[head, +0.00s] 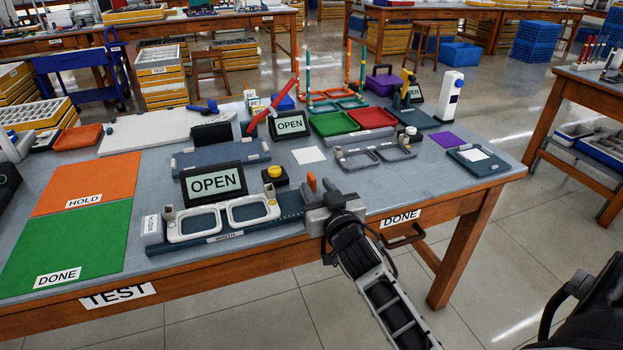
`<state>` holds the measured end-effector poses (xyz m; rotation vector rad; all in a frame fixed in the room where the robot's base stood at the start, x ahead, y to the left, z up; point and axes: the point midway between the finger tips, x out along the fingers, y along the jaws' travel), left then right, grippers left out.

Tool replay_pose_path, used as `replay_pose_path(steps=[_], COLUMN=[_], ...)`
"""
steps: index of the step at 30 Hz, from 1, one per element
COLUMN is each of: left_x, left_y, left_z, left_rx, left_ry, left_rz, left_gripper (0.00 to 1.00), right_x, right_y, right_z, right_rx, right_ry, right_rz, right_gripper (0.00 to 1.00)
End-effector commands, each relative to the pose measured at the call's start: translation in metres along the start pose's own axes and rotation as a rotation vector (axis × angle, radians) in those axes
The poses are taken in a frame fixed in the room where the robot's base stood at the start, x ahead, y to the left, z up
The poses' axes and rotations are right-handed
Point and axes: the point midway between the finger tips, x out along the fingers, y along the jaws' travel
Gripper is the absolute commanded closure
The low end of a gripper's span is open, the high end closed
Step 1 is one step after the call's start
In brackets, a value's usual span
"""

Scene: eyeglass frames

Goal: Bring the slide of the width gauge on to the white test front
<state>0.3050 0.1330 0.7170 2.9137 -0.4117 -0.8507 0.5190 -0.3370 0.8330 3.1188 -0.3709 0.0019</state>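The white test front (222,218) lies in the width gauge at the front of the table, with its two lens openings side by side. The gauge has a dark blue bar (290,223) and a white end block (152,229) at the left. At the bar's right end is the grey slide (316,221), apart from the front's right side, with an orange piece (312,183) sticking up near it. My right gripper (329,203) is at the slide, partly covering it. Its fingers blend with the slide, so I cannot tell whether they grip it. My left gripper is not in view.
An OPEN display (214,184) and a yellow button (273,172) stand just behind the gauge. A grey-blue frame fixture (375,155) lies behind to the right. Orange HOLD (88,183) and green DONE (70,245) mats lie left. The table's front edge runs close below the gauge.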

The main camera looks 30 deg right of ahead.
Motion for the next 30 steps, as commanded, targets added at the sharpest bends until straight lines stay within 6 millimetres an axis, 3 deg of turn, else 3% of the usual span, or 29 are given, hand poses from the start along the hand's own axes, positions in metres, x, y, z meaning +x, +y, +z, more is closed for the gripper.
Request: replay_pose_path(steps=[3,7,19,20,23,30], left_x=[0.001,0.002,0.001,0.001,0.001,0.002], left_y=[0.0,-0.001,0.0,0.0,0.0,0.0], left_z=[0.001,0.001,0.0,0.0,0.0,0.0], left_rx=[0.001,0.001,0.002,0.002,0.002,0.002], left_ry=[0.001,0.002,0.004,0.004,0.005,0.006], left_rz=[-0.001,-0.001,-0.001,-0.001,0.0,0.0], left_gripper=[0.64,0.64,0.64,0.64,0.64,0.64], right_x=[0.022,0.036,0.044,0.044,0.044,0.042], right_y=[0.0,-0.001,-0.001,-0.001,-0.001,-0.002], right_z=[0.0,0.0,0.001,0.001,0.001,0.001], right_rx=[-0.001,0.0,0.001,0.001,0.001,0.003], right_ry=[0.001,0.0,-0.001,-0.001,-0.001,0.0], right_rz=[0.0,-0.001,-0.001,-0.001,-0.001,0.007], right_gripper=[0.67,0.67,0.67,0.7,0.98,1.0])
